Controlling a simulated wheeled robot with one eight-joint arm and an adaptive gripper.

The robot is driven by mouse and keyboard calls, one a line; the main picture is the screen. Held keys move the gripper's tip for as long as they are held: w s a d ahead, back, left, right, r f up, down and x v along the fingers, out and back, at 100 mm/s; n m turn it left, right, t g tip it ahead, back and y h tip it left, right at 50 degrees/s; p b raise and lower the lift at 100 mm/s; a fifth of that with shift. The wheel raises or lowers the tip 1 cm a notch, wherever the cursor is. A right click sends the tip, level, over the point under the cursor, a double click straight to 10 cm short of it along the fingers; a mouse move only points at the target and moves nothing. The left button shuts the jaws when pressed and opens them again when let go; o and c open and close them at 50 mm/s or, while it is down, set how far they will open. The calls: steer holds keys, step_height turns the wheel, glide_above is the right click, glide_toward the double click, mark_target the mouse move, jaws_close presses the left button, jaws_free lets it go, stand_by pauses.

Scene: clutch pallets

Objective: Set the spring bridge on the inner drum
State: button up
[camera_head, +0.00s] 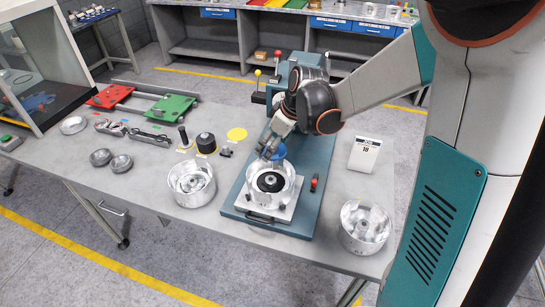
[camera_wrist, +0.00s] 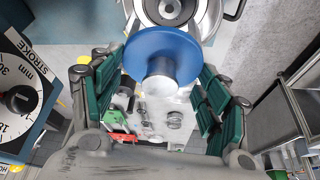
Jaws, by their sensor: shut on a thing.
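My gripper (camera_head: 270,146) is shut on a blue disc with a short silver stub (camera_wrist: 165,50); the disc also shows in the head view (camera_head: 277,153). The disc is above the back edge of a silver drum (camera_head: 284,196) with a dark round centre, seated on the teal press base. This drum also shows beyond the disc in the wrist view (camera_wrist: 205,15), partly hidden. Two more open silver drums stand on the bench, one left (camera_head: 192,183) and one right (camera_head: 365,227). I cannot tell which drum is the inner one, nor surely identify the spring bridge.
The press (camera_head: 290,75) with levers stands behind the base (camera_head: 315,190). Black parts (camera_head: 206,143), small grey cups (camera_head: 101,157) and red (camera_head: 110,96) and green (camera_head: 172,107) trays are on the left.

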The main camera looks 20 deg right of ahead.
step_height(320, 180, up, 9)
steer(key=shift+f+p, duration=0.1)
steer(key=shift+p, duration=0.4)
steer(key=f+b, duration=0.6)
steer(key=f, duration=0.1)
steer(key=f+b, duration=0.3)
steer(key=f, duration=0.1)
steer(key=shift+w+a+f, duration=0.15)
steer(key=shift+a, duration=0.15)
steer(key=shift+f+b, duration=2.65)
steer(key=shift+f, duration=0.8)
steer(key=shift+f, duration=0.25)
steer(key=o, duration=1.5)
steer(key=shift+r, duration=0.1)
